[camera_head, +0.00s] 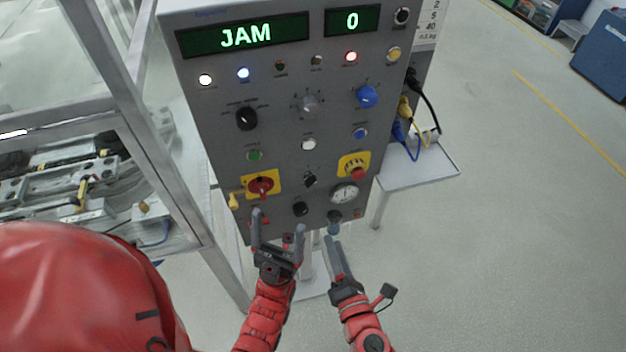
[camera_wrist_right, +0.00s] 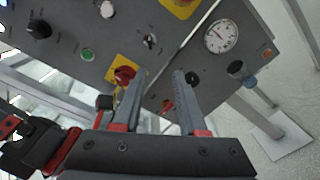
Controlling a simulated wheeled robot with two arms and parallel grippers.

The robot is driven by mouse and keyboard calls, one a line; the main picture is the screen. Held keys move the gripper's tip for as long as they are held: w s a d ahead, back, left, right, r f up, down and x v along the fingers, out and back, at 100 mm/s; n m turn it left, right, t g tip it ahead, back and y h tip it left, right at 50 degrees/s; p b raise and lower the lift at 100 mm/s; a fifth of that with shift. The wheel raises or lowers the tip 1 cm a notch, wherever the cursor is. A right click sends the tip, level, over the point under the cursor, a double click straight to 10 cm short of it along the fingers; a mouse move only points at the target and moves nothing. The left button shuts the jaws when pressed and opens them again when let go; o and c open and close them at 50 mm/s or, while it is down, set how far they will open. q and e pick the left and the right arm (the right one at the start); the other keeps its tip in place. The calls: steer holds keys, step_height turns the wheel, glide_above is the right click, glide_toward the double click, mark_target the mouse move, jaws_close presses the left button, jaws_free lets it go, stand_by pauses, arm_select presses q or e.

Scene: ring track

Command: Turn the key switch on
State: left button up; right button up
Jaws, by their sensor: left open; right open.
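The grey control panel (camera_head: 285,130) stands ahead of me. A small black switch (camera_head: 309,179), which looks like the key switch, is on its lower middle. It also shows in the right wrist view (camera_wrist_right: 150,41), where its fine shape is too small to tell its position. My left gripper (camera_head: 279,230) is open and empty, in front of the panel's lower edge, below the red rotary switch. My right gripper (camera_head: 333,240) is open and empty, just below and right of it. In the right wrist view its fingers (camera_wrist_right: 158,74) point at the panel, below the switch and apart from it.
The red rotary switch (camera_head: 262,186), a black knob (camera_head: 300,209), a red emergency button (camera_head: 358,173) and a gauge (camera_head: 344,194) surround the switch. The display reads JAM (camera_head: 246,34). A metal frame (camera_head: 150,130) stands left; open floor (camera_head: 500,200) lies right.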

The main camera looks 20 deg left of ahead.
steer(key=r+n, duration=0.1)
steer(key=n, duration=0.1)
steer(key=p, duration=0.3)
glide_toward(312, 185)
steer(key=w, duration=0.1)
steer(key=shift+y, duration=0.3)
steer(key=x, duration=0.8)
steer(key=shift+w+a+f, duration=0.1)
steer(key=shift+w+a, duration=0.1)
steer(key=shift+a, duration=0.15)
jaws_close()
